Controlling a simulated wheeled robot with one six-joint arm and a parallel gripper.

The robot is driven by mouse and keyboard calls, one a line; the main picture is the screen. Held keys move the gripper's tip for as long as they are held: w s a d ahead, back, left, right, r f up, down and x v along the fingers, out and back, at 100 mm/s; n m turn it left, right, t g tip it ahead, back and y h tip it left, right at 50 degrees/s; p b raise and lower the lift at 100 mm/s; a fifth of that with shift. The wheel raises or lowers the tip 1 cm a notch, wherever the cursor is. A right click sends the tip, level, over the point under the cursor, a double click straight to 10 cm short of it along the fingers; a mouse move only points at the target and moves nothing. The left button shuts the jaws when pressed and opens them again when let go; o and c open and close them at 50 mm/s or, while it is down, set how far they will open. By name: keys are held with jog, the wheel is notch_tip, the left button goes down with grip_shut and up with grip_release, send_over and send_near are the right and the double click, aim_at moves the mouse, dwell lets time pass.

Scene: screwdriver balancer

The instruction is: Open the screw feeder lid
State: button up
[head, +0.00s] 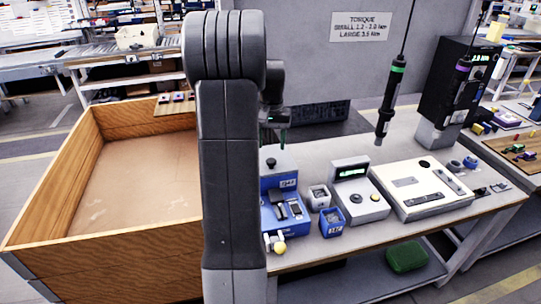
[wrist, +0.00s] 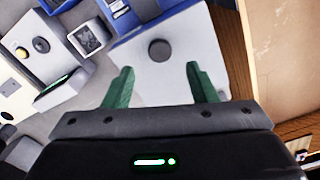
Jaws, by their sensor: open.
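The screw feeder (head: 288,184) is a blue box at the bench's left end, partly hidden behind my arm in the head view. Its light grey lid (wrist: 185,72) lies flat and looks shut, with a round dark knob (wrist: 159,50) on it. My gripper (wrist: 152,85) is open and empty, its two green fingers spread apart. In the wrist view the knob appears beyond the fingertips, between their lines, and is not touched. In the head view my gripper (head: 274,143) is above the feeder, mostly hidden by my arm.
A large wooden crate (head: 110,241) stands left of the feeder. Small bins (head: 331,224), a display unit (head: 360,203) and a white panel (head: 423,188) are to its right. A screwdriver (head: 391,100) with a green band hangs above the bench.

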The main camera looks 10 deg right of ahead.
aim_at(271, 160)
notch_tip(271, 160, down, 6)
jog(key=shift+f+p, duration=0.15)
jog(key=shift+p, duration=0.15)
jog(key=shift+c, duration=0.2)
grip_shut()
